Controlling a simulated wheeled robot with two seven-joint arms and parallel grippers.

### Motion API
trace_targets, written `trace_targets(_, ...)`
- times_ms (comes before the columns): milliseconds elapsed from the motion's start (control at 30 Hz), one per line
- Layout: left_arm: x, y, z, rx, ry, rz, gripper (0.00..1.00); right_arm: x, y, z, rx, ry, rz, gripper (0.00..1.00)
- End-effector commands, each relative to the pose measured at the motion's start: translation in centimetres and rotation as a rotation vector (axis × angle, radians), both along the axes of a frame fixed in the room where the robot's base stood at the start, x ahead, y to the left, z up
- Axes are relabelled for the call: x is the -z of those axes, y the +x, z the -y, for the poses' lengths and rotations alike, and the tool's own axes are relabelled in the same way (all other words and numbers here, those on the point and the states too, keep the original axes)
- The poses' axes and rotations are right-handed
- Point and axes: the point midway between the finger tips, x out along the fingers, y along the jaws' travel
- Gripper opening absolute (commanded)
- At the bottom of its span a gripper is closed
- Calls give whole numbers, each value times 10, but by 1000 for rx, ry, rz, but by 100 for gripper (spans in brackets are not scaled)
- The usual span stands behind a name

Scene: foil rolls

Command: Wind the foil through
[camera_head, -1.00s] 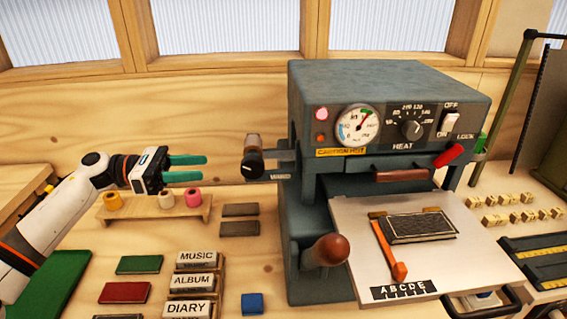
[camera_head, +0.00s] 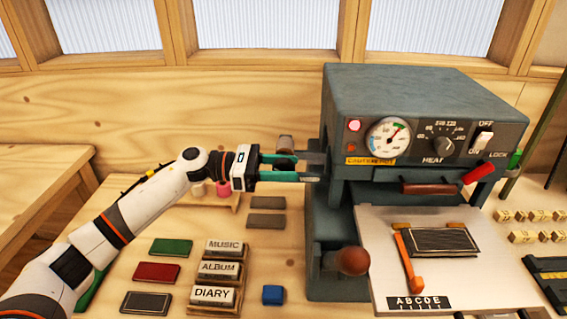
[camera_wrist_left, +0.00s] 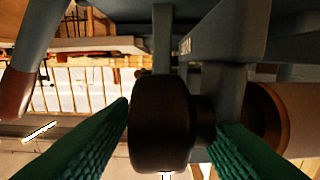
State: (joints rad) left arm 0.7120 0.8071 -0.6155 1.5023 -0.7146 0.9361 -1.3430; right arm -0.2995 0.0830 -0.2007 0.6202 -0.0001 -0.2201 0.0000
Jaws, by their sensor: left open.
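The grey foil press (camera_head: 420,95) stands right of centre in the head view. A brown-grey roll (camera_head: 286,143) sits on the bracket at its left side. My left gripper (camera_head: 300,168) is at that bracket with green fingers apart. In the left wrist view a black knob (camera_wrist_left: 160,125) lies between the two fingers. I cannot tell if they touch it. A brown cylinder (camera_wrist_left: 275,115) shows behind the right finger. The pink roll (camera_head: 223,188) and the white roll (camera_head: 198,189) are on a wooden stand behind my gripper, partly hidden. My right gripper is not in view.
A book (camera_head: 437,241) lies on the press's pale plate (camera_head: 450,285). A round-ended brown handle (camera_head: 352,260) juts out at the press's front left. Labelled blocks (camera_head: 218,268), coloured books and a blue block (camera_head: 273,295) lie on the table at front left.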

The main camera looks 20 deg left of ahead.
Motion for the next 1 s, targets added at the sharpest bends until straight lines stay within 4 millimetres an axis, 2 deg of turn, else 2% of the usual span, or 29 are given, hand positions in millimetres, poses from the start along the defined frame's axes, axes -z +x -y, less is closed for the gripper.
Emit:
trace_targets(233, 0, 0, 0, 0, 0, 0, 44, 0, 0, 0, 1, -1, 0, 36)
trace_targets(500, 0, 0, 0, 0, 0, 0, 0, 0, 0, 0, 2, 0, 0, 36)
trace_targets(767, -2, 0, 0, -1, 24, -4, 0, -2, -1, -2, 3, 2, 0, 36)
trace_targets(1000, -4, 1, 0, -2, 136, -34, 0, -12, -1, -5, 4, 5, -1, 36)
